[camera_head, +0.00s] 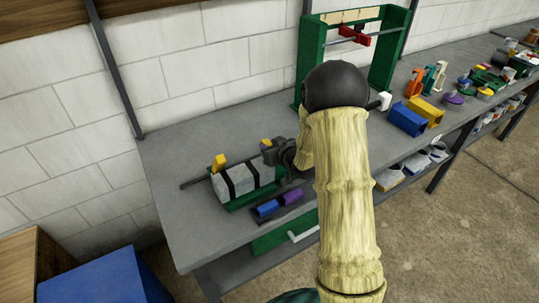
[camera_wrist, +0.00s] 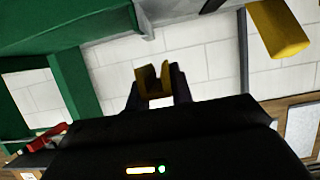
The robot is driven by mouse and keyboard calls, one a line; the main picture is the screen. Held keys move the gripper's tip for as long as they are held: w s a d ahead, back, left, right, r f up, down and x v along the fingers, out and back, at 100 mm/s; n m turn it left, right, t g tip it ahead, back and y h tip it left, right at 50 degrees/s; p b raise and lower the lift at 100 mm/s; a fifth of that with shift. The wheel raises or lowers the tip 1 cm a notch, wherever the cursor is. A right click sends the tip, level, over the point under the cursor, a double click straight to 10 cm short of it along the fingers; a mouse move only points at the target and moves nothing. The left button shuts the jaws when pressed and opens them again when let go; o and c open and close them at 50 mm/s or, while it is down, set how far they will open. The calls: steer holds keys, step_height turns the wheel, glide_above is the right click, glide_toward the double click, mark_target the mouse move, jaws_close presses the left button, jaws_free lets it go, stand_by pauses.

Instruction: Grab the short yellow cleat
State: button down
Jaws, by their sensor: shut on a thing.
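My gripper (camera_head: 273,154) is shut on a short yellow cleat (camera_head: 267,143) at the right end of the grey, black-banded duct piece. In the wrist view the cleat (camera_wrist: 152,79) shows as a small U-shaped channel between my two dark fingertips (camera_wrist: 157,88). I cannot tell whether it still touches the duct piece. A second yellow cleat (camera_head: 218,162) stands at the left end of the duct piece (camera_head: 236,181); it also shows, apart from my fingers, in the wrist view (camera_wrist: 278,30).
A tall green frame (camera_head: 387,50) stands behind my arm. Blue (camera_head: 407,119) and yellow (camera_head: 427,108) bins stand to the right. Bare bench top (camera_head: 180,150) is at the left.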

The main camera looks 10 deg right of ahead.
step_height(320, 180, up, 6)
steer(key=shift+f, duration=0.2)
